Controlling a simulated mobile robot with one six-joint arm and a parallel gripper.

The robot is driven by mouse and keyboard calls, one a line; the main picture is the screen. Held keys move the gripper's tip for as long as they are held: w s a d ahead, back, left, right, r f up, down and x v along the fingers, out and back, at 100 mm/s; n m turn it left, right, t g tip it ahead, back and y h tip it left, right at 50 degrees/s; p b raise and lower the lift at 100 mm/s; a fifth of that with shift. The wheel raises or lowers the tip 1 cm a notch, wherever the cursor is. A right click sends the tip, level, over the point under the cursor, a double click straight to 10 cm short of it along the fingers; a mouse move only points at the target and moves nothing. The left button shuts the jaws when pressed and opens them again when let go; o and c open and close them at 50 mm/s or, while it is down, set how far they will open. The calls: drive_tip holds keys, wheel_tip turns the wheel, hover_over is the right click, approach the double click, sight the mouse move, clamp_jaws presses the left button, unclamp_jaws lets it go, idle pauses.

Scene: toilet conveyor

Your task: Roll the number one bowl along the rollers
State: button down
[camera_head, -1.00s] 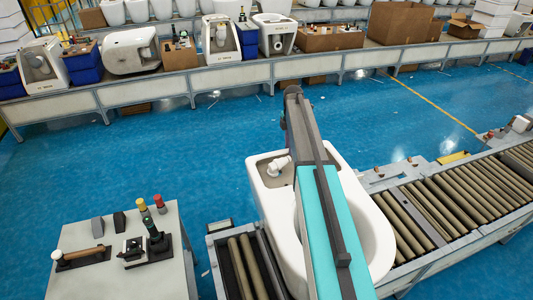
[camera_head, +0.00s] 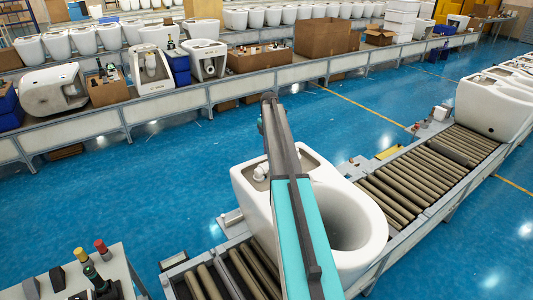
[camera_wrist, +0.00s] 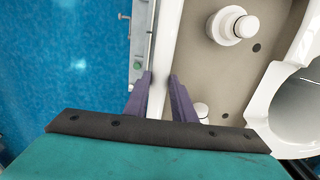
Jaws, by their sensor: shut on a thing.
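A white toilet bowl (camera_head: 350,262) stands upright on the rollers in the middle of the head view, its open basin to the right. My arm crosses in front of part of it, and no number shows on it. In the wrist view, my gripper (camera_wrist: 159,77) is shut on the bowl's white rim (camera_wrist: 168,35), one purple finger on each side of the wall. A white fitting (camera_wrist: 234,26) sits inside the rim. The roller conveyor (camera_head: 395,190) runs from lower left to upper right.
Bare rollers lie right of the bowl up to another white toilet bowl (camera_head: 495,105), with several more behind it. A grey table (camera_head: 125,265) with tools and red and yellow buttons stands lower left. Blue floor (camera_head: 120,200) is clear behind the conveyor.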

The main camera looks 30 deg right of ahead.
drive_tip(key=shift+d, duration=0.1)
drive_tip(key=c, duration=1.5)
unclamp_jaws()
drive_tip(key=shift+r+b, duration=0.45)
drive_tip(key=shift+r, duration=2.7)
wheel_tip(320, 180, up, 8)
drive_tip(key=p, duration=0.7)
drive_tip(key=shift+f, duration=0.25)
drive_tip(key=shift+d, duration=0.1)
